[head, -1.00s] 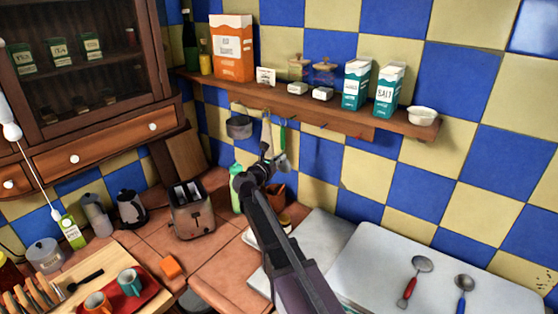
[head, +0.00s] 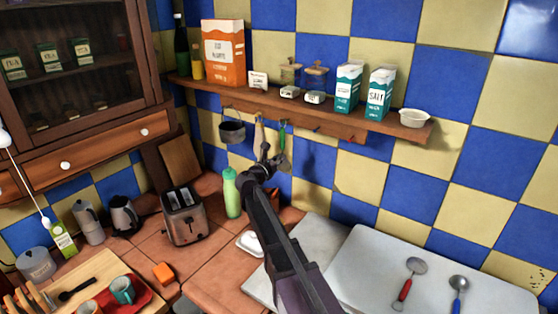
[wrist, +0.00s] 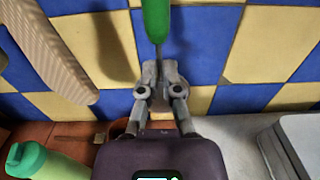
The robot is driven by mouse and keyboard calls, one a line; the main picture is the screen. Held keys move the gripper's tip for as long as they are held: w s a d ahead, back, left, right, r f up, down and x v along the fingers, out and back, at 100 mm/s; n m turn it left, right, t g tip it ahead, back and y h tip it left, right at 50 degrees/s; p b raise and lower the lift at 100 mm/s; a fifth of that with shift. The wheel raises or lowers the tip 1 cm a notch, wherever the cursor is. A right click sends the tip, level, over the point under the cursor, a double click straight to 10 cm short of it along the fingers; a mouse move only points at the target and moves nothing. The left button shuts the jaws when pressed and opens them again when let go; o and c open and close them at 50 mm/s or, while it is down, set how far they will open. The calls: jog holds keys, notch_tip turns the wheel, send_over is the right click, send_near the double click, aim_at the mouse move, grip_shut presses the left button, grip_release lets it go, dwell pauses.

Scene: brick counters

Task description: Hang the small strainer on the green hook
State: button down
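My gripper (head: 264,152) is raised in front of the wall below the shelf. In the wrist view its two fingertips (wrist: 159,68) are close together, just below a green handle (wrist: 156,20). The thin shaft under that handle lines up with the narrow gap between them; I cannot tell if they grip it. In the head view this green-handled utensil (head: 282,135) hangs just right of my gripper, its grey head lower down. A red-handled utensil with a round grey head (head: 416,266) lies on the white surface; it may be the small strainer. I cannot make out a green hook.
A small pot (head: 232,132) and a pale wooden utensil (wrist: 52,50) hang left of my gripper. The shelf (head: 300,112) is above. A green bottle (head: 231,192) and toaster (head: 183,217) stand below left. A blue-handled spoon (head: 458,284) lies at the right.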

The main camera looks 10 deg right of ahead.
jog(key=shift+w+d, duration=0.4)
jog(key=shift+w, duration=0.05)
jog(key=shift+w+d+f+b, duration=0.4)
jog(key=shift+f+b, duration=0.05)
jog(key=shift+f, duration=0.05)
dwell(0.5)
jog(key=c, duration=0.7)
grip_release()
jog(key=v, duration=1.2)
jog(key=shift+d, duration=0.1)
